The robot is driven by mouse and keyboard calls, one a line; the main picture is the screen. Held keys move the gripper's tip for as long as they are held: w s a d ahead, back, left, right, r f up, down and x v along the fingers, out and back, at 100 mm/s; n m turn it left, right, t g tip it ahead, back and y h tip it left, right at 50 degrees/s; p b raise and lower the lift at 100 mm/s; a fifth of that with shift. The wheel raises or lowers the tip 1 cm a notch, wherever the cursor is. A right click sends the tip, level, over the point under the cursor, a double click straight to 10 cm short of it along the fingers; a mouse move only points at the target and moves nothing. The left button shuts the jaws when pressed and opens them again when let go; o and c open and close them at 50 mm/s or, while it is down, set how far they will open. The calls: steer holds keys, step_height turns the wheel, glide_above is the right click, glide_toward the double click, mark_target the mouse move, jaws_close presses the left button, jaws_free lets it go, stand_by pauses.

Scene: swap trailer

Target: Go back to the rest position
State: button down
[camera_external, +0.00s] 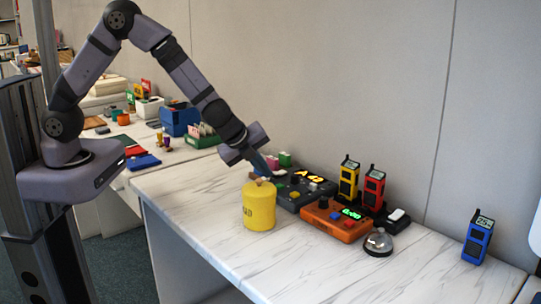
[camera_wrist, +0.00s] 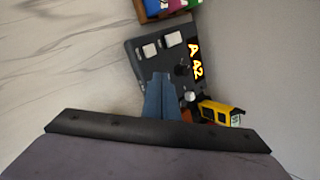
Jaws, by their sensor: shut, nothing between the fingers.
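My gripper (camera_external: 266,172) is shut and empty. In the external view it hangs over the marble-look worktop, just above and behind the yellow canister (camera_external: 259,207) and close to the dark control box (camera_external: 303,190). In the wrist view the blue fingers of my gripper (camera_wrist: 161,77) are together, pointing over the dark control box (camera_wrist: 150,62), whose lit display reads "A 42". I cannot tell whether the fingertips touch anything. My arm is bent, raised at the elbow and reaching down to the worktop.
An orange box (camera_external: 334,222) with a green display, a silver bell (camera_external: 378,242), a yellow radio (camera_external: 348,180), a red radio (camera_external: 373,188) and a blue radio (camera_external: 477,238) stand to the right. The wall (camera_external: 330,80) is close behind. The front of the worktop (camera_external: 190,205) is clear.

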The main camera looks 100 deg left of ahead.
steer(key=s+f+n+g, duration=0.1)
steer(key=s, duration=0.2)
steer(key=s+f+n+g, duration=0.1)
steer(key=s+n, duration=0.1)
steer(key=s, duration=0.1)
steer(key=s+f+n+g, duration=0.1)
steer(key=s, duration=0.1)
steer(key=shift+s+d+f, duration=0.25)
steer(key=shift+s+d, duration=0.1)
steer(key=shift+s, duration=0.05)
steer(key=s+d+n+g+h, duration=0.1)
steer(key=s+n, duration=0.1)
steer(key=s, duration=0.1)
steer(key=s+d+n+g, duration=0.1)
steer(key=s+d+n, duration=0.1)
steer(key=s, duration=0.2)
steer(key=s+d+n+g+h, duration=0.1)
steer(key=s+d, duration=0.1)
steer(key=s, duration=0.2)
steer(key=shift+s+d+f+n+h, duration=0.1)
steer(key=shift+s+f+n+h, duration=0.1)
steer(key=shift+n+h, duration=0.15)
steer(key=s+d+r+n+g+h+p, duration=0.1)
steer(key=s+d+r+n+h+p, duration=0.25)
steer(key=s+d, duration=0.5)
step_height(320, 180, up, 7)
steer(key=w+d+t, duration=0.2)
steer(key=d, duration=0.1)
steer(key=shift+r+n, duration=0.15)
steer(key=shift+n, duration=0.15)
